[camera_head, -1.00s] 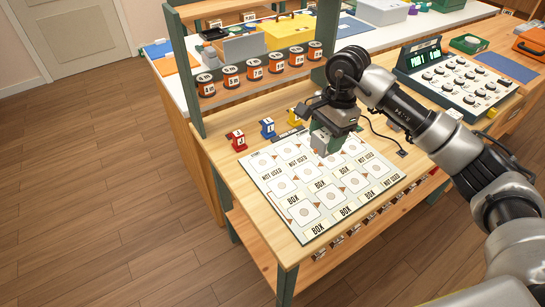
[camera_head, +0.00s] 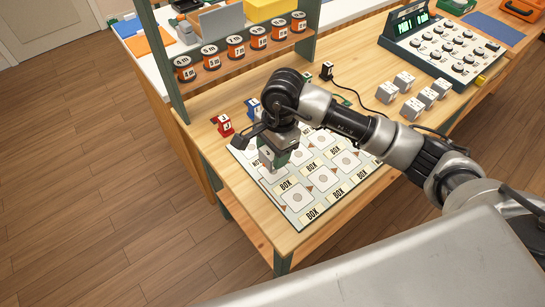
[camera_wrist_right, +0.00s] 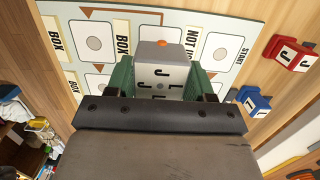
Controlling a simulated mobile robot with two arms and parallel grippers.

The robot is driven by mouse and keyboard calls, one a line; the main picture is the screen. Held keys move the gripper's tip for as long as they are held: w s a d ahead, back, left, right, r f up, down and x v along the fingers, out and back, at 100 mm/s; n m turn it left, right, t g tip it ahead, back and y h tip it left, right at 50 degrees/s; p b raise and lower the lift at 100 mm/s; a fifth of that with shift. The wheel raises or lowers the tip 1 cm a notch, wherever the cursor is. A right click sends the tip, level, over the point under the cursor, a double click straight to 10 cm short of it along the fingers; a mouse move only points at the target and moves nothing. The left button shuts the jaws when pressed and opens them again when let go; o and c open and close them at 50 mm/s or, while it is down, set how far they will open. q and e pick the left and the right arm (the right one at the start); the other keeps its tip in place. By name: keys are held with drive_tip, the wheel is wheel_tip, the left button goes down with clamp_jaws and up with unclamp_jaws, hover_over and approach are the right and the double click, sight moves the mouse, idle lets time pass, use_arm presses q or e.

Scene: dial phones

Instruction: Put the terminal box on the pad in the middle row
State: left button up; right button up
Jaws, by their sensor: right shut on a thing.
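The terminal box is a small grey block with J and L letters and an orange spot, seen in the right wrist view (camera_wrist_right: 160,68). My right gripper (camera_wrist_right: 160,82) is shut on it, with a green finger on each side. In the head view the right gripper (camera_head: 280,155) holds the box (camera_head: 266,156) over the left part of the pad board (camera_head: 297,222), by the leftmost pad of the middle row. Whether the box touches the board is unclear. Bare pads show in the front row (camera_head: 296,197) and middle row (camera_head: 297,153). My left gripper is out of view.
A red block (camera_head: 223,125) and a blue block (camera_head: 253,106) stand behind the board. Several white boxes (camera_head: 411,109) sit right of it, beyond my arm. A shelf with orange spools (camera_head: 235,50) and a dial console (camera_head: 450,45) stand farther back.

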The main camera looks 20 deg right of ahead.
sight(272, 161)
drive_tip(key=shift+f, duration=0.25)
wheel_tip(272, 161, down, 3)
drive_tip(key=shift+f+p, duration=0.2)
drive_tip(key=shift+p, duration=0.2)
drive_tip(key=shift+f, duration=0.2)
drive_tip(key=o, duration=0.9)
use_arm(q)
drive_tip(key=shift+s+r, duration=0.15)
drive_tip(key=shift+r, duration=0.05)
use_arm(e)
drive_tip(key=shift+o, duration=0.2)
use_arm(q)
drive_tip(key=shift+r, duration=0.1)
